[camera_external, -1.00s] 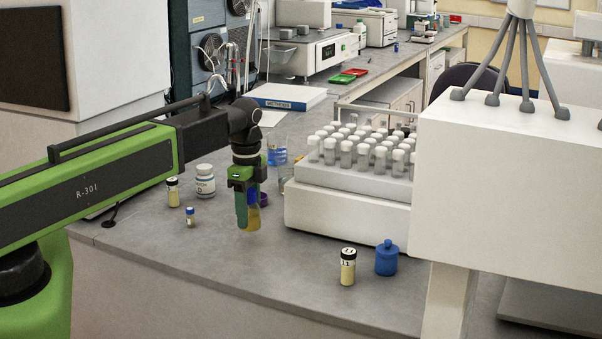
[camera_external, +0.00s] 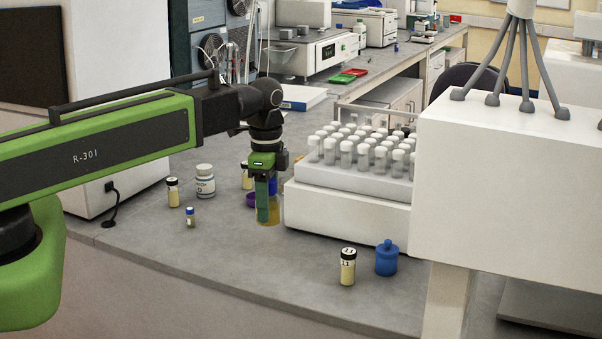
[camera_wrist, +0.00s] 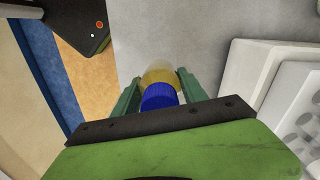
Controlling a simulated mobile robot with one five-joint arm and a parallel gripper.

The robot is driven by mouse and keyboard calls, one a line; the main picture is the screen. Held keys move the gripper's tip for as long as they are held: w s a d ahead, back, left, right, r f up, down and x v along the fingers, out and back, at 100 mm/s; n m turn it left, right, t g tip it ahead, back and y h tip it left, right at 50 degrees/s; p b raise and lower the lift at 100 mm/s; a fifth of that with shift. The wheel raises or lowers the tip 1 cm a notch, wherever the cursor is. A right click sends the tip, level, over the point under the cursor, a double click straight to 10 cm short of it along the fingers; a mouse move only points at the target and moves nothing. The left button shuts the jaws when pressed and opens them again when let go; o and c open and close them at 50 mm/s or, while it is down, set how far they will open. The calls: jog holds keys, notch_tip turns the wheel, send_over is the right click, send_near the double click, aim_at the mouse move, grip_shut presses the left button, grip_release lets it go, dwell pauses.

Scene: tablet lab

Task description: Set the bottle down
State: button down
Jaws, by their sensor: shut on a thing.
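My gripper (camera_external: 267,201) is shut on a bottle (camera_external: 270,216) with amber contents, and its green fingers cover much of the bottle's side. The bottle hangs upright over the grey bench, left of the white tube rack. I cannot tell whether its base touches the bench. In the wrist view, the bottle's blue cap (camera_wrist: 159,97) and amber body (camera_wrist: 160,73) show between the two green fingers of my gripper (camera_wrist: 158,86).
A purple ring-like item (camera_external: 251,200) and a yellow vial (camera_external: 246,177) are close on the left. A white jar (camera_external: 205,181) stands farther left. The tube rack (camera_external: 345,205) is close on the right. A black-capped vial (camera_external: 347,267) and blue container (camera_external: 386,259) stand at front right. Bench in front is clear.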

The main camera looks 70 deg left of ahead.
jog(key=w+d, duration=0.8)
jog(key=d, duration=0.4)
jog(key=shift+m, duration=0.4)
jog(key=a+f+b, duration=0.2)
jog(key=a, duration=0.2)
jog(key=w+a+f+b, duration=0.1)
jog(key=a+f+b, duration=0.1)
jog(key=a, duration=0.2)
jog(key=a+f+b, duration=0.3)
jog(key=a, duration=0.1)
jog(key=shift+w+a, duration=0.15)
jog(key=shift+w, duration=0.2)
jog(key=shift+f+b, duration=2.1)
jog(key=shift+f, duration=0.05)
jog(key=c, duration=0.6)
grip_release()
jog(key=shift+r, duration=0.1)
jog(key=shift+r, duration=0.1)
notch_tip(320, 180, up, 12)
jog(key=p, duration=1.2)
jog(key=shift+r, duration=0.1)
